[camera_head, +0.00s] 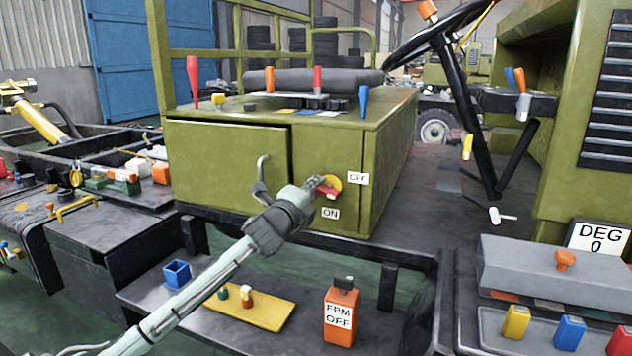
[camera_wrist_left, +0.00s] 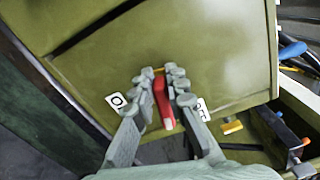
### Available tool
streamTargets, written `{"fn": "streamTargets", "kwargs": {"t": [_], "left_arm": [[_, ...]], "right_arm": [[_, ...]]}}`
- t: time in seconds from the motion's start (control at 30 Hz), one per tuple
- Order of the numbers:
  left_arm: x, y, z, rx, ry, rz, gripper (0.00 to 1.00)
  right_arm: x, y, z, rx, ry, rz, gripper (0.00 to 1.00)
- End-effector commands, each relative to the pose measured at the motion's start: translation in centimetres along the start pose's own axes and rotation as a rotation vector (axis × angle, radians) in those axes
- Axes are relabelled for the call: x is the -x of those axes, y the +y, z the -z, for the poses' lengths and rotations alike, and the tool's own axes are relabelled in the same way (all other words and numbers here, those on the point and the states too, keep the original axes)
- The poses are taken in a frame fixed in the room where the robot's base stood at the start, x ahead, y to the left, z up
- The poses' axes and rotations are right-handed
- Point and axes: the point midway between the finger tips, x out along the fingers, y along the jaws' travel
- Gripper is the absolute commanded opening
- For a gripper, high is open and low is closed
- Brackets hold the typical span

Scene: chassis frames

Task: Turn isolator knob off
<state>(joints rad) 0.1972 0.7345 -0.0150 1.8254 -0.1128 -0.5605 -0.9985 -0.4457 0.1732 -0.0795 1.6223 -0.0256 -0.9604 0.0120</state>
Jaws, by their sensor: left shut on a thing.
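The isolator knob is a red handle (camera_head: 328,193) on a yellow disc (camera_head: 333,180) on the front of the olive-green box. A white OFF label (camera_head: 358,178) is to its right and a white ON label (camera_head: 330,213) below it. My left gripper (camera_head: 319,186) reaches up from the lower left and is shut on the red handle, partly hiding it. In the left wrist view the red handle (camera_wrist_left: 162,103) lies between the grey fingers (camera_wrist_left: 166,84), with one label on each side. Which label it points at is hard to tell. My right gripper is not in view.
A bent metal door handle (camera_head: 262,170) sticks out left of the knob, close to my arm. Below are a yellow tray (camera_head: 262,312), a blue open box (camera_head: 177,273) and an orange EPM OFF block (camera_head: 341,312).

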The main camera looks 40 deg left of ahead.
Motion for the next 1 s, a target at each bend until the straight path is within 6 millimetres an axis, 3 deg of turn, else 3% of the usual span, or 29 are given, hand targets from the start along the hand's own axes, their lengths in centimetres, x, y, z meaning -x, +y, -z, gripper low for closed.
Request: {"fn": "streamTargets", "kwargs": {"t": [0.4, 1.0], "left_arm": [[0.0, 0.7, 0.1, 0.221, 0.0, -0.002, 0.0], [0.0, 0.8, 0.1, 0.264, 0.0, -0.002, 0.0]], "right_arm": [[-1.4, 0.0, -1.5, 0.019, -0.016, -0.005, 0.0], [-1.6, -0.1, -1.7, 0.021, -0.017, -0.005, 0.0]]}}
